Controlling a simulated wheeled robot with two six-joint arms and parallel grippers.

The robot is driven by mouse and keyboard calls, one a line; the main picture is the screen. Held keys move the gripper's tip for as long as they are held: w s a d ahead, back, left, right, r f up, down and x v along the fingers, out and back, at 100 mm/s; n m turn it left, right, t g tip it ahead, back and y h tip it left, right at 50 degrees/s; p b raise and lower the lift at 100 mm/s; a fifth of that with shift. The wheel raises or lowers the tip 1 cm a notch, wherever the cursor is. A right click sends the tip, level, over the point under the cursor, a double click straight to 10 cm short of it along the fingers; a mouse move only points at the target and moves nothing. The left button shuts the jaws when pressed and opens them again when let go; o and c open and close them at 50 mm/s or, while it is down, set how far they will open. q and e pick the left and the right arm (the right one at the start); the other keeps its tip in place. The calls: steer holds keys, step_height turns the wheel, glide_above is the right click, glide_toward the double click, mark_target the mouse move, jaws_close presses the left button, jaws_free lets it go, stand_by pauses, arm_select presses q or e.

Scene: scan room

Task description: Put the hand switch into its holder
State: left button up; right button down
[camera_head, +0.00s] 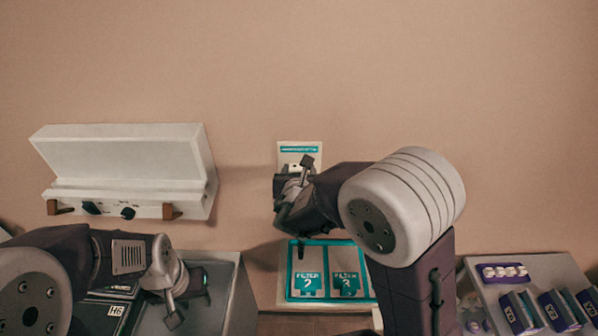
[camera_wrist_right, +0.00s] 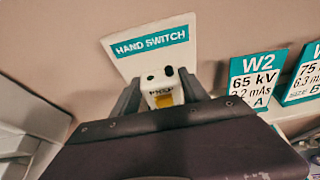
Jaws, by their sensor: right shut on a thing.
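The hand switch (camera_wrist_right: 163,92), a pale block with a yellow patch, sits between the fingers of my right gripper (camera_wrist_right: 162,86) in the right wrist view. My right gripper (camera_head: 295,172) is shut on it, close to the wall in the head view. Behind it is a white plate (camera_wrist_right: 150,42) with a teal HAND SWITCH label; the plate also shows in the head view (camera_head: 299,150). The holder is not clearly told apart behind the gripper, and I cannot tell whether the switch touches it. My left gripper (camera_head: 178,297) is low at the left; its jaw opening is unclear.
A white wall box (camera_head: 125,160) with knobs hangs at the left. A teal-edged filter tray (camera_head: 328,270) lies below my right gripper. A grey tray (camera_head: 228,312) is under my left gripper. Labelled boxes (camera_head: 560,310) stand at the right.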

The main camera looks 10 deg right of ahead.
steer(key=shift+c, duration=2.4)
jaws_free()
steer(key=shift+s+f, duration=0.1)
steer(key=shift+s+a, duration=0.1)
steer(key=shift+s, duration=0.1)
steer(key=b+v, duration=0.1)
steer(key=v, duration=0.7)
steer(key=shift+s+r, duration=0.2)
steer(key=shift+s, duration=0.05)
